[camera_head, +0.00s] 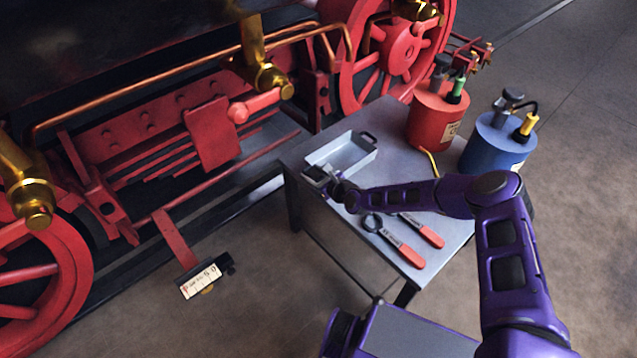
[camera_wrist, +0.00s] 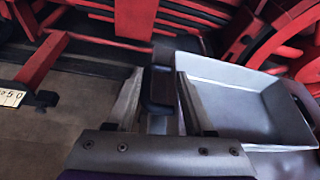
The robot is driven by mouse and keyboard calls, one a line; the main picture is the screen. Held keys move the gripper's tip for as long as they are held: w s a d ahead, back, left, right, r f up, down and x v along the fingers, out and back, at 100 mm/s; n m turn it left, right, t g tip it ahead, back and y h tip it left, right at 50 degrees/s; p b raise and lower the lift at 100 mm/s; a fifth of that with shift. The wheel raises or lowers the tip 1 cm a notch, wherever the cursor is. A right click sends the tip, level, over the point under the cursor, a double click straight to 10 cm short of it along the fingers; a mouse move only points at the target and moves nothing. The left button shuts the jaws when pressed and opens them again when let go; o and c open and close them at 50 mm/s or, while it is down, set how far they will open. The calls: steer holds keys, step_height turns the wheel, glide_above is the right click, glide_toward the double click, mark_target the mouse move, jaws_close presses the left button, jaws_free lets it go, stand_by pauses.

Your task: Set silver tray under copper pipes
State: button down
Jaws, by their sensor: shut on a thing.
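The silver tray (camera_head: 346,150) is a shallow rectangular pan on the grey table, near its far left edge, with a dark handle at each end. It also shows in the wrist view (camera_wrist: 245,95), to the right of my fingers. My gripper (camera_head: 326,176) is at the tray's near-left end. In the wrist view my gripper (camera_wrist: 158,95) has its two fingers around the tray's dark handle (camera_wrist: 158,88), shut on it. The copper pipes (camera_head: 190,80) run along the red locomotive frame, behind and left of the table. I cannot tell whether the tray touches the tabletop.
A red can (camera_head: 432,118) and a blue can (camera_head: 490,148) stand at the table's back right. Two red-handled wrenches (camera_head: 400,243) lie near the front of the grey table (camera_head: 440,225). A gauge plate (camera_head: 205,280) sits low on the left. Open floor lies left of the table.

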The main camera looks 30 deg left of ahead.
steer(key=shift+w+f+b, duration=0.1)
steer(key=shift+f+b, duration=0.3)
steer(key=shift+f, duration=2)
steer(key=shift+c, duration=1.4)
jaws_free()
steer(key=shift+f, duration=0.1)
steer(key=p+v, duration=0.2)
steer(key=v, duration=1)
